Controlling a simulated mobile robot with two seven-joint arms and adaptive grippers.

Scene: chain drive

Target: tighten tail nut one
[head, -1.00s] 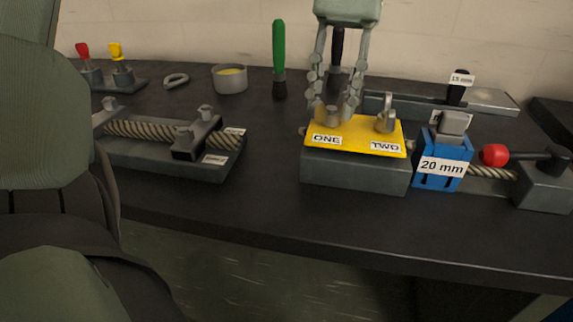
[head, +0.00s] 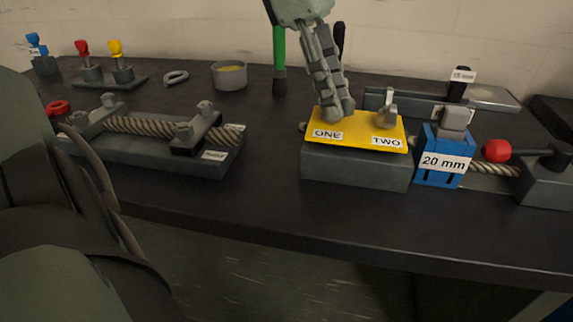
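The yellow plate (head: 362,134) lies on a grey block (head: 355,166) at the right of the bench and carries the labels ONE (head: 327,134) and TWO (head: 387,142). My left gripper (head: 338,112) reaches down from above, tilted, with its fingertips close together at the nut beside the ONE label. It looks shut on that nut, tail nut one, which the fingers now almost fully hide. The second nut (head: 390,110), with an upright grey tab, stands free above TWO. My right gripper is not in view.
A blue 20 mm block (head: 444,158) and a red-knobbed lever (head: 497,151) stand right of the plate. A grey fixture with a rope-like rod (head: 150,128) lies to the left. A cup (head: 229,76) and a green-handled tool (head: 279,60) stand behind. The front middle of the bench is clear.

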